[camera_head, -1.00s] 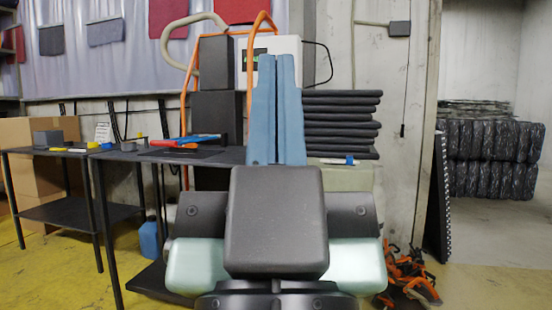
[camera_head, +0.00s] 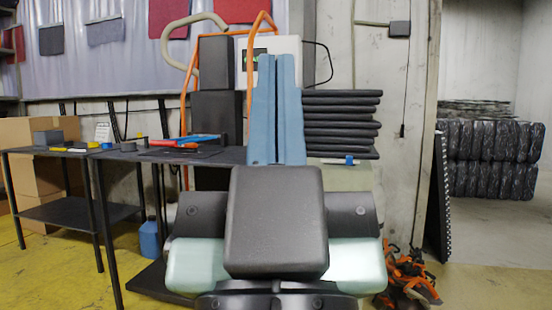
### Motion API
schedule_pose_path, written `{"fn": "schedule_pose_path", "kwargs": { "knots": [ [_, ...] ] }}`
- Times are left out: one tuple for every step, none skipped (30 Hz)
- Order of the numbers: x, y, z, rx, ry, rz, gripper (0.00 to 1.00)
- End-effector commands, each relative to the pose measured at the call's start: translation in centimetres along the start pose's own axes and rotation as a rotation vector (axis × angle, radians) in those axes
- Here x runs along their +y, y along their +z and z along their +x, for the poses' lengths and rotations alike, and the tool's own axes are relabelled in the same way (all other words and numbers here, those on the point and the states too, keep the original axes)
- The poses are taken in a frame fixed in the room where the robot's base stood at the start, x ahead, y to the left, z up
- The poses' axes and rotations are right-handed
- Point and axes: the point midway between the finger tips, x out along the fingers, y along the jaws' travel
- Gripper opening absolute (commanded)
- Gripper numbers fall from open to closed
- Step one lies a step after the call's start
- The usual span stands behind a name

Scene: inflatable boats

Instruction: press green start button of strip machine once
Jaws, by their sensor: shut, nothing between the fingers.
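A white control box (camera_head: 312,62) is at the back, among an orange tube frame (camera_head: 186,95) and dark grey blocks (camera_head: 216,62); I take this to be the strip machine. A small dark panel (camera_head: 260,52) shows on the box's face, just left of my fingertips. I cannot make out a green start button; the fingers cover part of the box's face. My gripper (camera_head: 277,62) points up and away from me, in front of the box in the picture. Its two blue fingers are shut together, with nothing between them. I cannot tell whether they touch the box.
A stack of dark mats (camera_head: 342,120) is right of the fingers. Black tables (camera_head: 70,151) with tools stand at left. A blue canister (camera_head: 149,240) is on the floor. Orange and black straps (camera_head: 408,280) lie at lower right. Wrapped black bundles (camera_head: 490,160) are farther right.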

Motion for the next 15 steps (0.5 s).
{"fn": "schedule_pose_path", "kwargs": {
  "knots": [
    [0.0,-0.2,0.2,0.000,0.000,0.000,0.00],
    [0.0,-0.3,0.3,0.000,0.000,0.000,0.00],
    [0.0,-0.5,0.6,0.000,0.000,0.000,0.00],
    [0.0,-0.8,0.8,0.000,0.000,0.000,0.00],
    [0.0,-1.1,1.1,0.000,0.000,0.000,0.00],
    [0.0,-1.6,1.7,0.000,0.000,0.000,0.00],
    [0.0,-2.0,2.1,0.000,0.000,0.000,0.00],
    [0.0,-2.5,2.6,0.000,0.000,0.000,0.00],
    [0.0,-3.2,3.4,0.000,0.000,0.000,0.00],
    [0.0,-3.8,4.0,0.000,0.000,0.000,0.00],
    [0.0,-4.4,4.6,0.000,0.000,0.000,0.00],
    [0.0,-5.3,5.6,0.000,0.000,0.000,0.00],
    [0.0,-6.0,6.3,0.000,0.000,0.000,0.00],
    [0.0,-6.7,7.1,0.000,0.000,0.000,0.00],
    [0.0,-7.7,8.1,0.000,0.000,0.000,0.00]
  ]
}}
